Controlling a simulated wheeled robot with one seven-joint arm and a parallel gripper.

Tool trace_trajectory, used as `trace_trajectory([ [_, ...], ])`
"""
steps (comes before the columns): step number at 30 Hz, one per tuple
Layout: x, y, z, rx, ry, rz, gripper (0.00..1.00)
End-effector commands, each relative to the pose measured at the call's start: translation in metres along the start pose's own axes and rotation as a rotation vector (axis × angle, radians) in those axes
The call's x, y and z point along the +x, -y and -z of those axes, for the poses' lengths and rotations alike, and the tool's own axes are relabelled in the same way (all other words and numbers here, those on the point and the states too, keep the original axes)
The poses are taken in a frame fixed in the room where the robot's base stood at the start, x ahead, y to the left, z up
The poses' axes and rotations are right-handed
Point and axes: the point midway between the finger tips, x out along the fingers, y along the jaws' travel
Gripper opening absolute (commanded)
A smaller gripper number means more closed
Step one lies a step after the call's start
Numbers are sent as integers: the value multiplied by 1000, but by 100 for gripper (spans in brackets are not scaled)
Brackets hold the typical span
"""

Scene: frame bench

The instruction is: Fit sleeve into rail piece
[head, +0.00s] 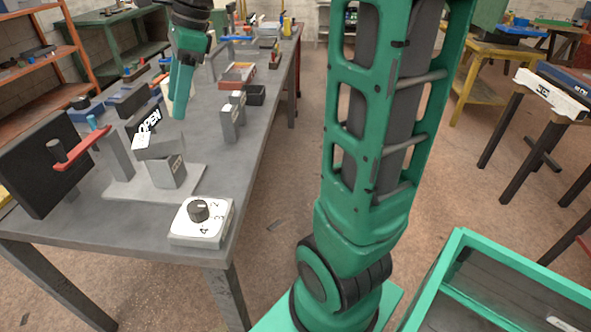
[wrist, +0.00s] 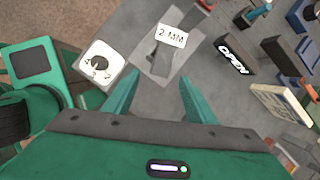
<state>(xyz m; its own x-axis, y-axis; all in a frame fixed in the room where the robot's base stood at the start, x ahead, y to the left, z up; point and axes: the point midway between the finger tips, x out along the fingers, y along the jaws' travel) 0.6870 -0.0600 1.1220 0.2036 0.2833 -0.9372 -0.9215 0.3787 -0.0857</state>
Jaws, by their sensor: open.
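My gripper (head: 180,110) is above the bench, pointing down. In the wrist view my gripper (wrist: 159,88) has its two green fingers wide apart with nothing between them. Beyond the fingertips is a grey fixture with a flat base plate (head: 120,190) and a labelled block (head: 167,172); a "2 MM" label (wrist: 171,35) shows in the wrist view. A small grey upright piece (head: 230,124) with a white label stands farther back on the bench. I cannot tell for certain which pieces are the sleeve and the rail piece.
A white dial box (head: 201,221) sits at the bench's near corner. A red bar (head: 82,148), an "OPEN" sign (head: 149,121) and a dark panel (head: 40,170) crowd the left. An orange-red tray (head: 238,75) lies farther back. The bench surface right of the fixture is mostly clear.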

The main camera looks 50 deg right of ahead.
Motion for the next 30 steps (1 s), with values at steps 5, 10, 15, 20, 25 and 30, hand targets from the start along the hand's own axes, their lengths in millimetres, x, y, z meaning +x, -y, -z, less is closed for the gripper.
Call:
trace_trajectory([
  [5, 7, -26, 41, -228, -58, 8, 51],
  [10, 14, -54, 82, -455, -117, -9, 51],
  [15, 23, -88, 124, -683, -169, -54, 51],
  [20, 32, -126, 164, -899, -207, -118, 51],
  [25, 41, -168, 203, -1123, -225, -204, 51],
  [30, 48, -202, 230, -1289, -222, -278, 51],
])
